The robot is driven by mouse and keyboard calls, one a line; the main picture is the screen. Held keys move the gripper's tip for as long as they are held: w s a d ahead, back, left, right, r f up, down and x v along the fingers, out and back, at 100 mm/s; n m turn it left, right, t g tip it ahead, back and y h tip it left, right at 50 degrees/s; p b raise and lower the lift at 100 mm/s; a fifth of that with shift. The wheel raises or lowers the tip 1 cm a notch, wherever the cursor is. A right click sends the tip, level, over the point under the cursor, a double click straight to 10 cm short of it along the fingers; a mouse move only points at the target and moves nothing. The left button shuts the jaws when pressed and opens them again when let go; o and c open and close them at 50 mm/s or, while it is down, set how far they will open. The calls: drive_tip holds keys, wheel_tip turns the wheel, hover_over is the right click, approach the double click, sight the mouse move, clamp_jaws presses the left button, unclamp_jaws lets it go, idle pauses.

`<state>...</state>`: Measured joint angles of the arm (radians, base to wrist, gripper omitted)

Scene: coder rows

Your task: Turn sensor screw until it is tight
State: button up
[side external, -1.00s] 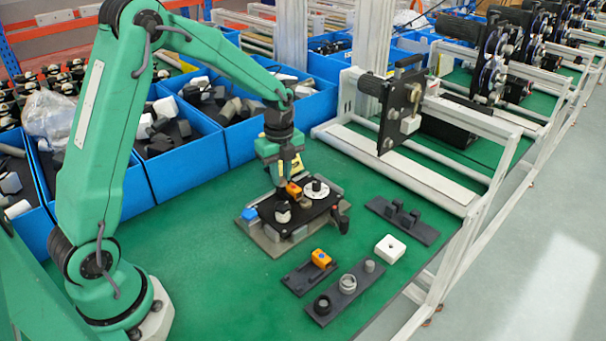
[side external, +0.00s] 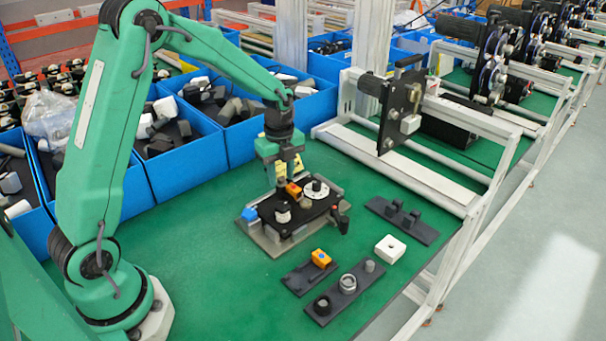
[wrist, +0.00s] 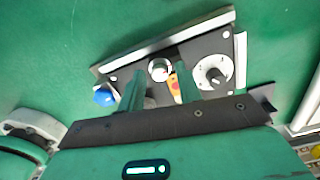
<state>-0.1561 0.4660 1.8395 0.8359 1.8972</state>
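A black fixture plate (side external: 312,208) lies on a grey metal base on the green table. On it stand an orange sensor block (side external: 293,188), a white-topped cylinder (side external: 282,213) and a white round dial (side external: 316,189). My gripper (side external: 283,181) points down at the plate's back edge, close beside the orange block. In the wrist view, my gripper's green fingers (wrist: 160,72) are apart. The white cylinder (wrist: 159,69) and the orange-red block (wrist: 174,86) show in the gap between them. No contact is visible. I cannot make out the sensor screw itself.
A blue knob (side external: 249,214) sits at the plate's left corner. In front lie a dark tray with an orange part (side external: 320,258), a tray of round parts (side external: 347,284), a white block (side external: 390,248) and a dark tray (side external: 403,221). Blue bins (side external: 180,165) stand behind.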

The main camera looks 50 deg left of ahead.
drive_tip(key=n, duration=0.5)
drive_tip(key=shift+n, duration=2.4)
drive_tip(key=shift+n, duration=1.1)
drive_tip(key=n, duration=0.4)
drive_tip(key=shift+n, duration=2)
clamp_jaws()
